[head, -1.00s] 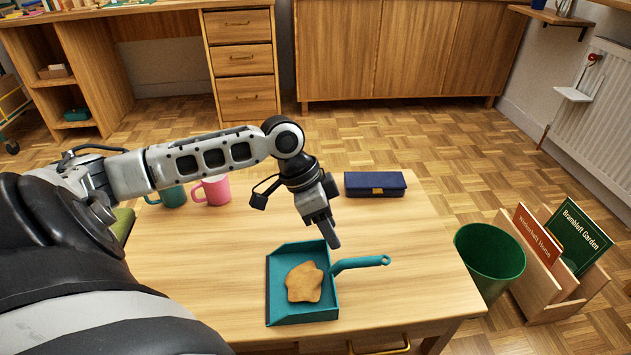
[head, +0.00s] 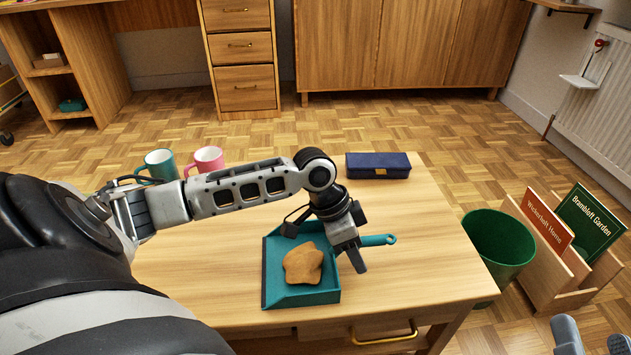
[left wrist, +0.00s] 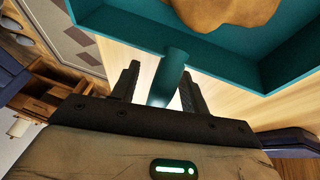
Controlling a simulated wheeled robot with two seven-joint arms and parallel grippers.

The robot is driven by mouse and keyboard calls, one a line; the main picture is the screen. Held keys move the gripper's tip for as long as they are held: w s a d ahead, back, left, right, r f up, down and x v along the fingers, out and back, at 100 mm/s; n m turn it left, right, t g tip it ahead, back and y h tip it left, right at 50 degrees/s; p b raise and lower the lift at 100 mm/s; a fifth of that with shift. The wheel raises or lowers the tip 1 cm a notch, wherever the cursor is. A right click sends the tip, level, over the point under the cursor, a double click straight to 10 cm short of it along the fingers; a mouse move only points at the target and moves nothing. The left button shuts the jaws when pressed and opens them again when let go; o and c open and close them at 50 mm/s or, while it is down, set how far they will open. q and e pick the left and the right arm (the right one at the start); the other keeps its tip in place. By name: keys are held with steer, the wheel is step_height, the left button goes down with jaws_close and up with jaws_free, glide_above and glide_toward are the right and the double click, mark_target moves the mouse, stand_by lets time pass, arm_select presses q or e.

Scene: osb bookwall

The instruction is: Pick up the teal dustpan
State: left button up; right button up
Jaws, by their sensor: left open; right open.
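The teal dustpan (head: 272,292) lies flat on the wooden table, its handle (head: 378,240) pointing right. A brown, lumpy piece (head: 303,264) sits in its pan. My left gripper (head: 357,264) is over the near end of the handle, just right of the pan, fingers pointing down. In the left wrist view the handle (left wrist: 168,78) lies between the two open fingers (left wrist: 157,88), not visibly clamped. The gripper hides part of the handle in the head view. My right gripper (head: 592,338) shows at the bottom right corner, open and empty, away from the table.
A teal mug (head: 158,164) and a pink mug (head: 207,160) stand at the table's back left. A navy case (head: 378,165) lies at the back right. A green bin (head: 497,245) and a wooden holder with books (head: 590,222) stand on the floor right of the table.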

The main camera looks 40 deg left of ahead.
arm_select(q)
jaws_close()
steer(key=shift+r, duration=0.1)
